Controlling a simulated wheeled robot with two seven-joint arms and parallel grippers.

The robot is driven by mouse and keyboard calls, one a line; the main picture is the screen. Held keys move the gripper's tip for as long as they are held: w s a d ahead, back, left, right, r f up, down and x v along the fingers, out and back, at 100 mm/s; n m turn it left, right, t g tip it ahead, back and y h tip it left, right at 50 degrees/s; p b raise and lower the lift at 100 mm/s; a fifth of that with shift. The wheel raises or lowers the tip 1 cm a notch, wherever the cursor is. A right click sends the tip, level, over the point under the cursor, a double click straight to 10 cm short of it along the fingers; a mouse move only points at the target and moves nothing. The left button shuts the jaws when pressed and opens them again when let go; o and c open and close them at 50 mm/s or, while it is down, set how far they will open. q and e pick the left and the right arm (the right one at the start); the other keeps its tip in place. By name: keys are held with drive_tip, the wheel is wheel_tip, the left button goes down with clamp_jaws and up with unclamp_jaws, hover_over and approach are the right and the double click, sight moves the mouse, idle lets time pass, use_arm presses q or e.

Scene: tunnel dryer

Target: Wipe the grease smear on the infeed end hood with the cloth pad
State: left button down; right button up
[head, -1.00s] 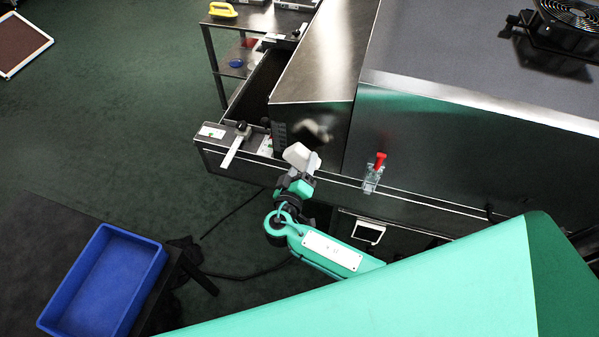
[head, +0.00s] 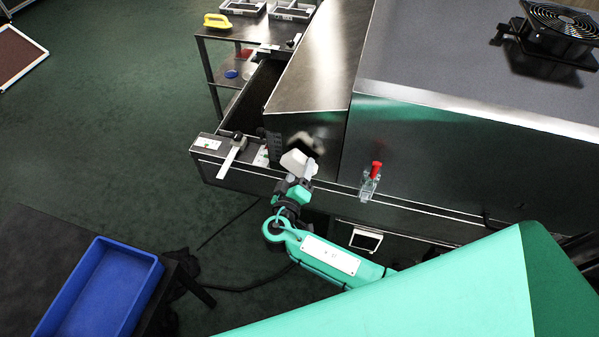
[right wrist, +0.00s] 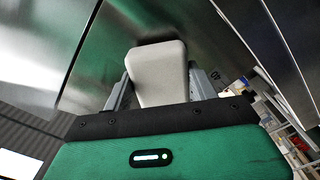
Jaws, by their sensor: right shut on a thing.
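My right gripper (head: 302,172) is shut on the cloth pad (head: 296,161), a pale block with rounded corners. The pad also shows between the fingers in the right wrist view (right wrist: 158,75). It is in front of the dark side face of the infeed end hood (head: 314,85), a shiny metal cover with a sloped top. A pale and dark blotch shows on that face just above the pad; I cannot tell smear from the pad's reflection. Whether the pad touches the face is unclear. My left gripper is out of view.
A clear latch with a red handle (head: 374,173) sticks out right of my gripper. A gauge-like metal bar (head: 231,157) lies on the infeed frame at left. A blue tray (head: 148,277) stands lower left. A fan (head: 560,25) sits on the dryer top. Shelves stand behind.

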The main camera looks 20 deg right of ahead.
drive_tip(key=shift+b+x, duration=0.35)
drive_tip(key=shift+x, duration=0.45)
drive_tip(key=shift+s, duration=0.1)
